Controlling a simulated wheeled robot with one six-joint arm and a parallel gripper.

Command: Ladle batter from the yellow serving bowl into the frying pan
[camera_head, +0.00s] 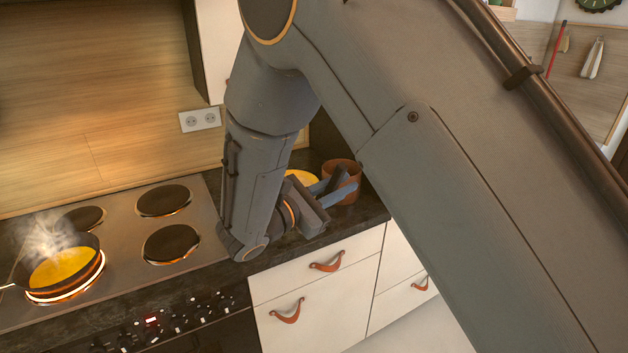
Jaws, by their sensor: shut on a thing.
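The frying pan (62,268) is on the glowing front-left burner, with yellow batter (65,266) in it and steam rising. The yellow serving bowl (302,177) stands on the dark counter right of the hob, mostly hidden behind my arm and gripper. My gripper (342,184) is over the counter by the bowl, at the front of a brown pot. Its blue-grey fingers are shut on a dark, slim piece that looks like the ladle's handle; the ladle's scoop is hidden.
The brown pot (342,167) stands close behind my gripper. Drawers with leather pulls (327,262) are below the counter. A wall socket (199,120) is behind. My arm covers much of the right.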

